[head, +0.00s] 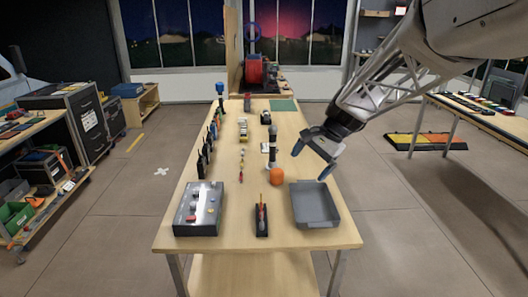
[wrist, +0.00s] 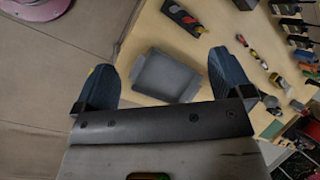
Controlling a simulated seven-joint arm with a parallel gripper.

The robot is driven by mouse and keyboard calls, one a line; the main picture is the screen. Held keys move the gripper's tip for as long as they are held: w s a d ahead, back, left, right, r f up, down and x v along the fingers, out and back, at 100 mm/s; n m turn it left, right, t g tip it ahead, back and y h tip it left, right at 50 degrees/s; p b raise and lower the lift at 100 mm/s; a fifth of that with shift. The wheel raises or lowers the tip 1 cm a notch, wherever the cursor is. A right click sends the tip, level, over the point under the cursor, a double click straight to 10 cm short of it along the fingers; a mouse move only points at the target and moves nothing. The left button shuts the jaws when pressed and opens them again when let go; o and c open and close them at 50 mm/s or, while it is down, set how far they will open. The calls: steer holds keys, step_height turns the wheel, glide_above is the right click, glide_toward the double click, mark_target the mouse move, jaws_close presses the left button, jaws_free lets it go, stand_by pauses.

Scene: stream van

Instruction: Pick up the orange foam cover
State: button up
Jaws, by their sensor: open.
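The orange foam cover (head: 277,176) is a small rounded orange piece on the wooden table, just behind the grey tray and in front of a dark upright microphone-like object (head: 272,152). I cannot make it out in the wrist view. My gripper (head: 311,163) hangs above the table's right side, to the right of and above the cover, apart from it. Its two blue fingers are spread and empty. In the wrist view my gripper (wrist: 165,78) is also open, with the grey tray visible beyond the fingers.
The empty grey tray (head: 333,222) sits at the front right of the table (head: 225,250). Several black handheld items (head: 204,155) line the left edge.

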steer(key=w+d+f+m+y, duration=0.1)
steer(key=w+f+m, duration=0.15)
steer(key=w, duration=0.45)
steer(key=w+f+m+y, duration=0.1)
steer(key=w+f+y, duration=0.1)
steer(key=w+f, duration=0.35)
steer(key=w+d+f+m+y, duration=0.1)
steer(key=w+f+m, duration=0.1)
steer(key=w, duration=0.7)
steer(key=m+t+y, duration=0.2)
steer(key=m+y, duration=0.2)
steer(key=m, duration=0.2)
glide_toward(278, 174)
steer(key=w+d, duration=0.2)
steer(key=shift+w+f, duration=0.3)
steer(key=shift+f, duration=0.05)
steer(key=shift+x, duration=3.35)
steer(key=shift+f, duration=0.15)
steer(key=shift+h, duration=0.3)
steer(key=shift+s+x, duration=0.2)
steer(key=shift+x, duration=2.35)
